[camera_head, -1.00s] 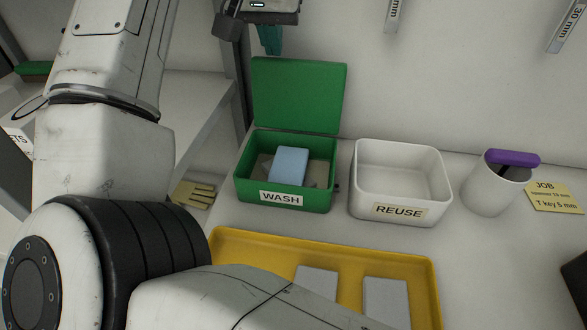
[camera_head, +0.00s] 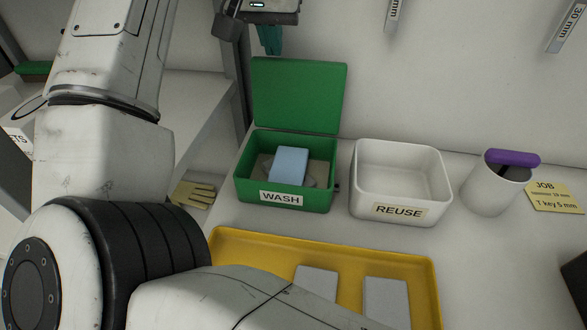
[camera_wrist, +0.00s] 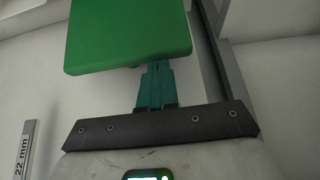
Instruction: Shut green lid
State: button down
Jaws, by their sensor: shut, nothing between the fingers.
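The green lid (camera_head: 298,97) stands upright, open, at the back of the green WASH box (camera_head: 246,190). A blue block (camera_head: 290,166) and some greyish pieces lie inside the box. My gripper (camera_head: 270,52) has teal fingers and hangs just above the lid's top edge, near its left end, in the head view. In the wrist view my shut fingers (camera_wrist: 157,66) point at the edge of the green lid (camera_wrist: 128,32), and nothing is between them. Whether they touch the lid, or are partly behind it, I cannot tell.
A white REUSE bin (camera_head: 375,197) stands right of the box. A white cup (camera_head: 488,190) with a purple-handled item is farther right. A yellow tray (camera_head: 425,268) with grey blocks lies in front. A grey post (camera_head: 237,80) rises beside the lid.

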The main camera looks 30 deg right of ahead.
jog(key=shift+s+f, duration=0.2)
jog(key=shift+f, duration=0.25)
jog(key=shift+s+a, duration=0.8)
jog(key=shift+s, duration=0.25)
jog(key=shift+s+a+f, duration=0.1)
jog(key=shift+s+a, duration=0.65)
jog(key=shift+s, duration=0.25)
jog(key=shift+s+a+f, duration=0.1)
jog(key=shift+s+a, duration=0.65)
jog(key=shift+s, duration=0.25)
jog(key=shift+r, duration=0.25)
notch_tip(320, 180, up, 6)
jog(key=p, duration=0.6)
jog(key=shift+p, duration=0.4)
